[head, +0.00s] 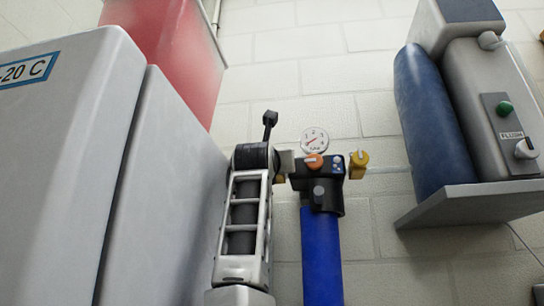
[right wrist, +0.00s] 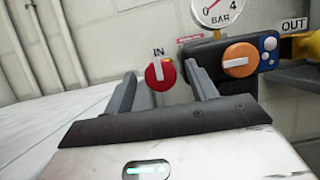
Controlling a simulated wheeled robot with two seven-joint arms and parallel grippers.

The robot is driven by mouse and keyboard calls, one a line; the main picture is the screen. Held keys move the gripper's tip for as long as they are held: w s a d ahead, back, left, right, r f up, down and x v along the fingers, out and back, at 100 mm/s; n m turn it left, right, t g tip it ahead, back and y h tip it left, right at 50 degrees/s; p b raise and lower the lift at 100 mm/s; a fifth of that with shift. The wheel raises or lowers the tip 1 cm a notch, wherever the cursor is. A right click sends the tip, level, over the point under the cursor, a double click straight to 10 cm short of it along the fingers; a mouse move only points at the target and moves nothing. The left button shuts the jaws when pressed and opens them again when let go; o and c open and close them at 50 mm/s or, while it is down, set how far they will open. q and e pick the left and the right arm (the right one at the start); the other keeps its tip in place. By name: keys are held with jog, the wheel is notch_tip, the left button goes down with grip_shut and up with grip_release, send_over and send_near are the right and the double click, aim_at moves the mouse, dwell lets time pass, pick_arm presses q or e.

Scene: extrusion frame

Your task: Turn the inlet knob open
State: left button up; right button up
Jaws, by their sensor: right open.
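The inlet knob (right wrist: 160,78) is round and red with a pale bar handle standing nearly upright, under an "IN" label (right wrist: 158,52). My right gripper (right wrist: 160,72) is open, and its fingers appear on either side of the knob in the right wrist view. Whether they reach level with the knob or touch it, I cannot tell. In the head view my arm and wrist in the middle hide the inlet knob. My left gripper is not in view.
Right of the inlet are an orange knob (right wrist: 240,60), a pressure gauge (right wrist: 222,8) and a yellow outlet fitting (head: 358,164). A blue cylinder (head: 322,255) hangs below. A grey cabinet (head: 165,200) stands close at left; a shelf (head: 470,203) with a blue tank is at right.

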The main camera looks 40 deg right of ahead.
jog(key=c, duration=1)
pick_arm(q)
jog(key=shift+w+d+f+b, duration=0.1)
jog(key=shift+b, duration=0.25)
pick_arm(e)
jog(key=shift+n+t, duration=0.3)
jog(key=shift+n, duration=0.1)
pick_arm(q)
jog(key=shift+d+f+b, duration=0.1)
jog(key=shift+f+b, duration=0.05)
jog(key=shift+b, duration=0.35)
pick_arm(e)
jog(key=n+y, duration=0.3)
jog(key=n, duration=0.4)
jog(key=n+y, duration=0.2)
jog(key=n, duration=0.5)
jog(key=n+t+y, duration=0.1)
jog(key=n+y, duration=0.2)
jog(key=n, duration=0.4)
jog(key=shift+s+d+r+y, duration=0.15)
jog(key=shift+s+r+y, duration=0.1)
jog(key=shift+r+y, duration=0.05)
jog(key=shift+n, duration=0.4)
jog(key=o, duration=1)
